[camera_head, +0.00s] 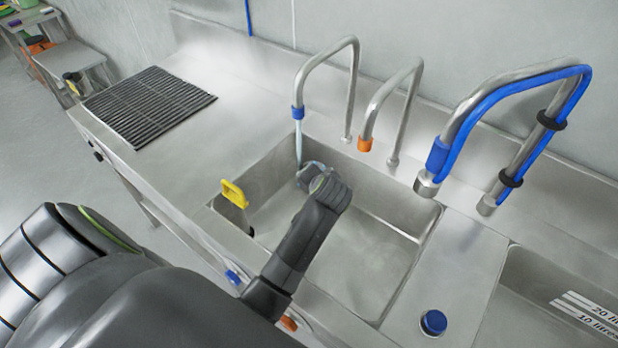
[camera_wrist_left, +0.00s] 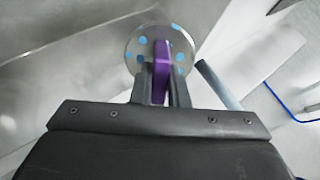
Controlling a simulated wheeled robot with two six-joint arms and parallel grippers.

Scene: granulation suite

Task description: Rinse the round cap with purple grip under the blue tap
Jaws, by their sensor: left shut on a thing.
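The round cap is a grey disc with several light-blue spots (camera_wrist_left: 134,58) and a purple grip (camera_wrist_left: 161,72) in the left wrist view. My left gripper (camera_wrist_left: 161,92) is shut on the purple grip. In the head view my left gripper (camera_head: 318,178) is inside the left sink basin, with the cap (camera_head: 306,174) partly hidden at its tip. The tap with a blue collar (camera_head: 298,112) runs a pale stream (camera_head: 298,143) down to the cap's far edge. I cannot tell whether the stream touches the cap. My right gripper is not in view.
A tap with an orange collar (camera_head: 365,144) and a blue-hosed tap (camera_head: 520,125) stand to the right. A yellow-handled thing (camera_head: 234,194) sits at the basin's left rim. A black drain grate (camera_head: 150,105) lies left. A blue knob (camera_head: 433,322) is front right.

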